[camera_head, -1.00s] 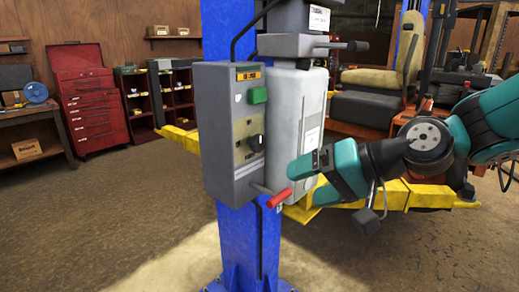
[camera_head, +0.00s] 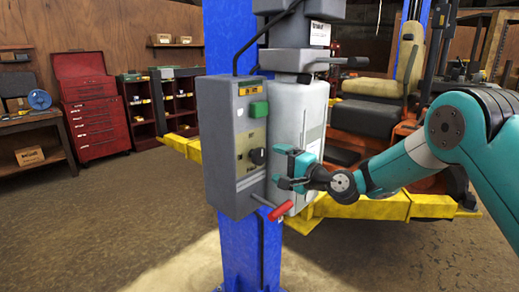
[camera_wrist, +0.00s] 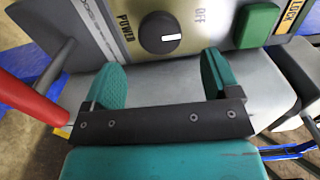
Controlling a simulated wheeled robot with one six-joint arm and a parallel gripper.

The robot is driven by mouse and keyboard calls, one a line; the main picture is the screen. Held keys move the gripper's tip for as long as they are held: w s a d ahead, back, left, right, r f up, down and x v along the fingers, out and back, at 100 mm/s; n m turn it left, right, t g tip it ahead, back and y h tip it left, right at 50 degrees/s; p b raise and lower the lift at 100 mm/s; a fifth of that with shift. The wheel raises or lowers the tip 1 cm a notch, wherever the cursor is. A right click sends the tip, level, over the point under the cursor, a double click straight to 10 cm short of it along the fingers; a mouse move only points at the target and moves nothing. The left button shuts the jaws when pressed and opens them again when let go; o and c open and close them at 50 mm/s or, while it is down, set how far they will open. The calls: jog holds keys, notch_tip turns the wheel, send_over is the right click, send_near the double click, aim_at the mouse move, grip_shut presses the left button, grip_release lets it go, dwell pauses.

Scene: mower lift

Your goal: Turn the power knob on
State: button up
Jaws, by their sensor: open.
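The power knob (camera_head: 258,156) is a round black dial on the front of the grey control box (camera_head: 215,150). In the wrist view the knob (camera_wrist: 160,33) has a white mark, with the printed words POWER to its left and OFF to its right. The mark points toward the OFF side. My gripper (camera_head: 282,167) is just right of the box in the head view. In the wrist view its two teal fingers (camera_wrist: 160,75) are spread apart and empty, with the knob ahead of and between them. The fingers do not appear to touch the knob.
A green button (camera_head: 259,109) sits above the knob, also seen in the wrist view (camera_wrist: 256,25). A lever with a red handle (camera_head: 281,210) sticks out below the box. The blue post (camera_head: 230,40) carries the box. Yellow lift arms (camera_head: 380,207) extend behind my arm.

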aim_at(262, 158)
jog(key=p+x, duration=0.2)
jog(key=x, duration=0.5)
jog(key=shift+w+a, duration=0.15)
jog(key=shift+a, duration=0.05)
jog(key=shift+c, duration=0.2)
jog(key=c, duration=0.9)
